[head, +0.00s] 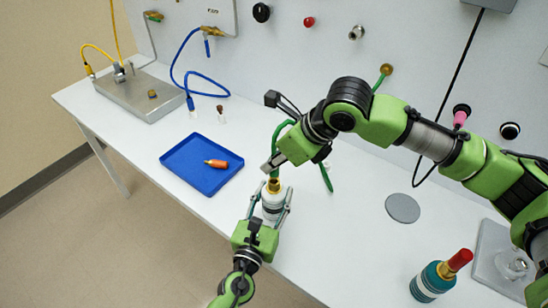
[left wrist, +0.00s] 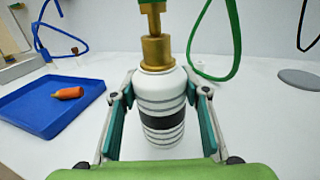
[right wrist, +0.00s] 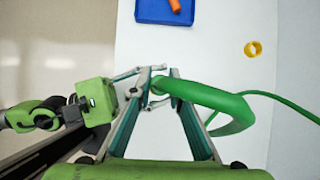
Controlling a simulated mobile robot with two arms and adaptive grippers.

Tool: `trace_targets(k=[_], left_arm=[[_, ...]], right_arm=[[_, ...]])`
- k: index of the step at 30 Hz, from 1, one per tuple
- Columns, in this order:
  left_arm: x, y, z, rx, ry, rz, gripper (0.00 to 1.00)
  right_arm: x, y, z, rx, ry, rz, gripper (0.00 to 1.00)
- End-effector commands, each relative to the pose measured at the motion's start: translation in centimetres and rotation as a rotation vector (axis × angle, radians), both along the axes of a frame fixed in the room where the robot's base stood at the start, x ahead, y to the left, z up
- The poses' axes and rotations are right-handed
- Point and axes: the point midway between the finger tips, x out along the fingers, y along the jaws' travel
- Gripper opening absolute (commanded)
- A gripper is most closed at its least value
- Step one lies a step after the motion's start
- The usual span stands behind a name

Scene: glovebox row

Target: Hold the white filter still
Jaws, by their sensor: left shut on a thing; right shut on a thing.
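The white filter (head: 272,207) is a white bottle-like cylinder with a dark band and a brass neck, upright above the white bench. My left gripper (head: 270,203) is shut on it, with one finger on each side, as the left wrist view shows the filter (left wrist: 160,104) between the pads. A green hose (head: 276,150) comes down to the brass neck from above. My right gripper (head: 272,166) is shut on the green hose (right wrist: 212,100), just above the filter. The brass end of the hose meets the filter's neck; whether it is fastened cannot be told.
A blue tray (head: 183,171) with an orange piece (head: 216,163) lies left of the filter. A metal box (head: 146,96) stands at the far left. A grey disc (head: 402,208) and a teal bottle with a red top (head: 437,277) are to the right. The bench between is clear.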

Motion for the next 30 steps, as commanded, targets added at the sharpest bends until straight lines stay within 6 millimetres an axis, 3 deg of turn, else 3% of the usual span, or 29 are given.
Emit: trace_targets(k=[22, 23, 24, 30], left_arm=[[0.0, 0.0, 0.0, 0.001, 0.001, 0.0, 0.14], [0.0, 0.0, 0.0, 0.001, 0.001, 0.0, 0.14], [0.0, 0.0, 0.0, 0.001, 0.001, 0.0, 0.14], [0.0, 0.0, 0.0, 0.0, 0.001, 0.0, 0.14]], right_arm=[[0.0, 0.0, -1.9, 0.0, 0.0, 0.0, 0.0], [0.0, 0.0, -1.8, 0.0, -0.001, -0.001, 0.24], [0.0, 0.0, -1.8, 0.0, -0.001, -0.001, 0.35], [0.0, 0.0, -1.8, 0.001, -0.001, 0.0, 0.36]])
